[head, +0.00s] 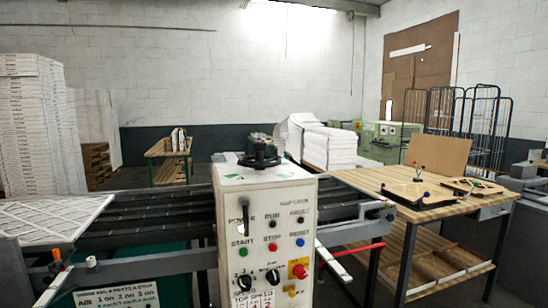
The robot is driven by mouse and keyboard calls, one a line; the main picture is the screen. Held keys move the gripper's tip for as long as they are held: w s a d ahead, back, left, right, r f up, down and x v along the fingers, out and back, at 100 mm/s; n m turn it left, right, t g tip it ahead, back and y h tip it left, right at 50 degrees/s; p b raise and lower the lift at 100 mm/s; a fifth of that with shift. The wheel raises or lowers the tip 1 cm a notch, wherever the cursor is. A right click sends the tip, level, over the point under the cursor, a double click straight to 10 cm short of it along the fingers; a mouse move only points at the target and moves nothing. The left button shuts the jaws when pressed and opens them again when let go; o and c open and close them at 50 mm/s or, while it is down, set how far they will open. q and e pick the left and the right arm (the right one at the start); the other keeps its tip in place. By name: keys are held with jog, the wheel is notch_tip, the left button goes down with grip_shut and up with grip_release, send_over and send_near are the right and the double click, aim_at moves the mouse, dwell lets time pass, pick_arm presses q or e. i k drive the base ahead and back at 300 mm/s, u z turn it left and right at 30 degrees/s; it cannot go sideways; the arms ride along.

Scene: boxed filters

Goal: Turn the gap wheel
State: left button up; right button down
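A black hand wheel (260,155) sits on top of the cream control cabinet (270,190) in the middle of the head view. It looks like the gap wheel, though no label on it can be read. It has a raised knob or handle at its top. Nothing touches it. Neither of my grippers shows in this view.
The cabinet front carries a green start button (243,253), red and blue buttons, knobs and a red switch on yellow (299,269). A dark conveyor (150,225) runs behind it. A wooden bench (440,200) stands right, and a pleated filter (50,218) lies left.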

aim_at(259, 146)
jog(key=u, duration=0.8)
jog(key=i, duration=0.75)
jog(key=z, duration=1.55)
